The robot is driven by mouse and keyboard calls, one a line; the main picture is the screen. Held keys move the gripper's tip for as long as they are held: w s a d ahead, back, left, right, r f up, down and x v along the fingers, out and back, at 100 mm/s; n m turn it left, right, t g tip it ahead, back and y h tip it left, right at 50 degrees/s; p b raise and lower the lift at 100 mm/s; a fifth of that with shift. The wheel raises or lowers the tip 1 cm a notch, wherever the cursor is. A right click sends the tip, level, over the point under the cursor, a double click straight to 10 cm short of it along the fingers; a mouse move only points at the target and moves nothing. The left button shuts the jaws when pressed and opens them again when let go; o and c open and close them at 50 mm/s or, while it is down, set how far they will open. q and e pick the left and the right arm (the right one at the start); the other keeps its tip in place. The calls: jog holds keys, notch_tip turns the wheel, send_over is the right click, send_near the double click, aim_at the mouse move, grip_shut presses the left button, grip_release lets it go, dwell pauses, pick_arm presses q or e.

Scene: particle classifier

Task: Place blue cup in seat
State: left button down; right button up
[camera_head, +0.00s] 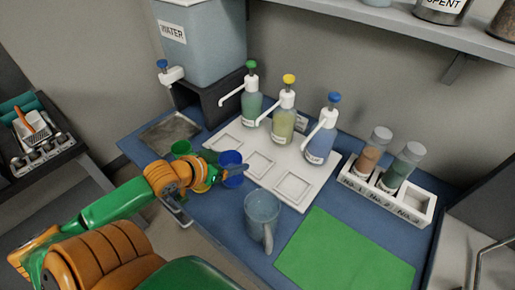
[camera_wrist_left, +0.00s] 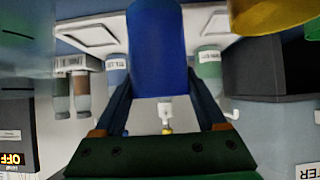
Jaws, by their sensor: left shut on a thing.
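The blue cup (camera_head: 231,158) is held between the fingers of my left gripper (camera_head: 236,171), at the left edge of the white tray. In the left wrist view the blue cup (camera_wrist_left: 157,45) fills the space between the two dark fingers. The white tray (camera_head: 318,180) has three square seats: a back-left one (camera_head: 226,143), a middle one (camera_head: 259,164) and a front-right one (camera_head: 291,186). All three look empty. I cannot tell the exact height of the cup above the surface. My right gripper does not show.
Pump bottles with green (camera_head: 251,105), yellow (camera_head: 283,118) and blue (camera_head: 321,140) tops stand behind the seats. A green cup (camera_head: 181,147) and a partly hidden yellow cup (camera_head: 201,187) are near my gripper. A clear jug (camera_head: 262,215) stands in front, beside a green mat (camera_head: 345,255).

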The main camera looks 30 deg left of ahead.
aim_at(233, 151)
pick_arm(q)
jog(key=shift+w+d+f, duration=0.15)
jog(key=shift+w+f, duration=0.45)
jog(key=shift+w, duration=1.25)
jog(key=shift+w+d+f, duration=0.15)
jog(key=shift+w+f, duration=0.45)
jog(key=shift+w, duration=1.2)
jog(key=shift+w+d+f, duration=0.15)
jog(key=shift+w+f, duration=0.45)
jog(key=shift+w, duration=1.25)
jog(key=shift+f, duration=0.1)
grip_release()
jog(key=shift+r+p, duration=0.2)
jog(key=shift+p, duration=0.1)
jog(key=p+v, duration=0.2)
jog(key=v, duration=1)
jog(key=shift+d, duration=0.1)
jog(key=shift+f, duration=0.1)
